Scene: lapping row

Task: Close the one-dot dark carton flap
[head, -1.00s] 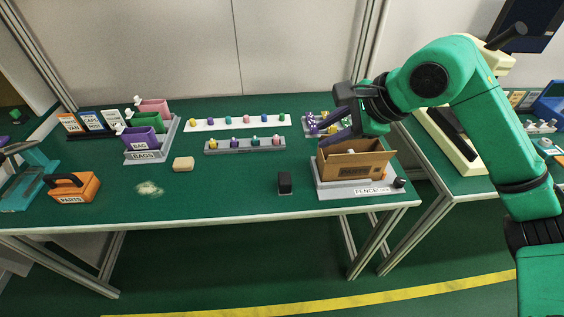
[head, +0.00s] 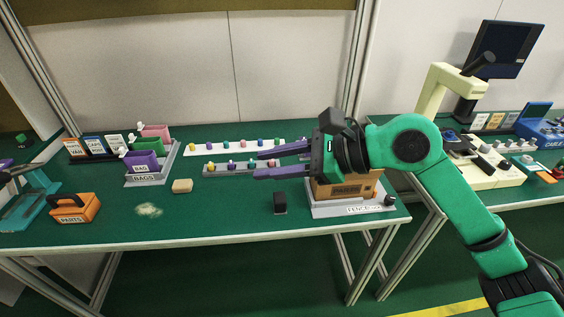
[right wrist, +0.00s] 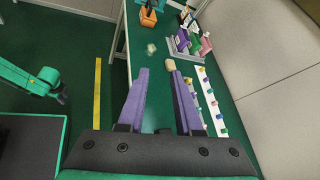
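The brown carton (head: 348,191) sits on a grey base labelled FENCE (head: 325,211) at the right end of the green table. Its front wall and right side show in the head view. My right gripper and wrist cover most of its top, so I cannot make out the one-dot dark flap or how it stands. My right gripper (head: 256,164) is open and empty, its purple fingers pointing left, above and left of the carton. Both fingers also show apart in the right wrist view (right wrist: 161,90). My left gripper (right wrist: 62,98) is small in the right wrist view, its fingers unclear.
A black block (head: 280,203) stands left of the carton base. A grey rail of small pegs (head: 218,170) lies behind the fingers. A tan block (head: 182,186), an orange PARTS box (head: 75,208) and coloured bins (head: 141,167) stand farther left. The front middle of the table is clear.

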